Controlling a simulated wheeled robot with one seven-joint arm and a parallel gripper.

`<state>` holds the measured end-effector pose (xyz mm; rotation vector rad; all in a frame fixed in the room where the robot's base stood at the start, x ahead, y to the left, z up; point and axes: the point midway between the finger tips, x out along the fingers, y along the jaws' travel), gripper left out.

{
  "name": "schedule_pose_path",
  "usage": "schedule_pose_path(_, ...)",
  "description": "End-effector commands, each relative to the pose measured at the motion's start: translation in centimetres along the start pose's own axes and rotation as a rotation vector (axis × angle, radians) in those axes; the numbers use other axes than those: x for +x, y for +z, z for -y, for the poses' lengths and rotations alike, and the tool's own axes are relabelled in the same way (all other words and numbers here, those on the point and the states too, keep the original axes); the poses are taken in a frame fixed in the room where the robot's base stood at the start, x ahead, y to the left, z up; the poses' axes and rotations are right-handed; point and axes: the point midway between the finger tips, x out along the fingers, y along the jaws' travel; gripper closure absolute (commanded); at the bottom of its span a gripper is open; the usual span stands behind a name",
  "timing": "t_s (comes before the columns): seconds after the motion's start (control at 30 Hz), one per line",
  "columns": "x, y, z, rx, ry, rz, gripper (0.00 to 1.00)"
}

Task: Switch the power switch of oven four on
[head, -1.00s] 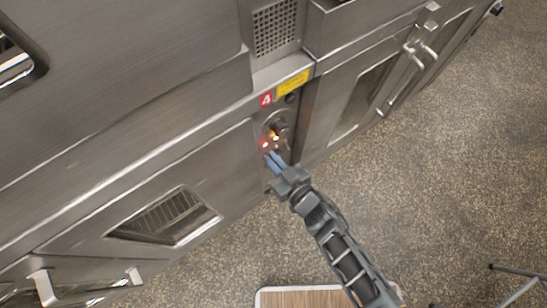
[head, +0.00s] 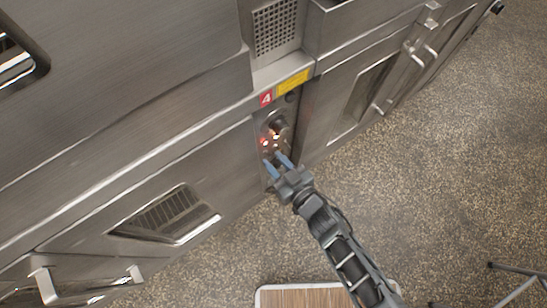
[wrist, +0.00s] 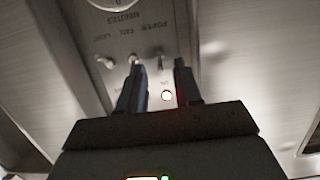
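The oven control panel (head: 284,112) carries a red "4" label (head: 266,99) at its upper left. In the wrist view the panel (wrist: 122,40) appears upside down, with small toggle switches under printed words. The power switch (wrist: 160,61) is a small lever by the word POWER; whether it is on or off is hard to tell. The fan switch (wrist: 133,59) and light switch (wrist: 106,62) sit to its left.
A yellow label (head: 293,82) and a vent grille (head: 275,27) are above the panel. Oven doors with handles (head: 90,286) flank it. A wooden-topped board (head: 305,297) is at the bottom. The speckled floor at right is mostly clear.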

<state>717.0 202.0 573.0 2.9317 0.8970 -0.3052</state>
Motion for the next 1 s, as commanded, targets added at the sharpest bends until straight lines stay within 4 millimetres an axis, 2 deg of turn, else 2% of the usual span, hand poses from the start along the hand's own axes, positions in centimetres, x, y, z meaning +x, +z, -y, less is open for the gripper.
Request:
schedule_pose_path(0.2,-3.8,0.0,0.0,-0.001,-0.001,0.002,0.66)
schedule_pose_path(0.4,-6.0,0.0,0.0,0.000,-0.001,0.001,0.66)
schedule_pose_path(1.0,-6.5,0.0,0.0,0.000,0.000,0.000,0.66)
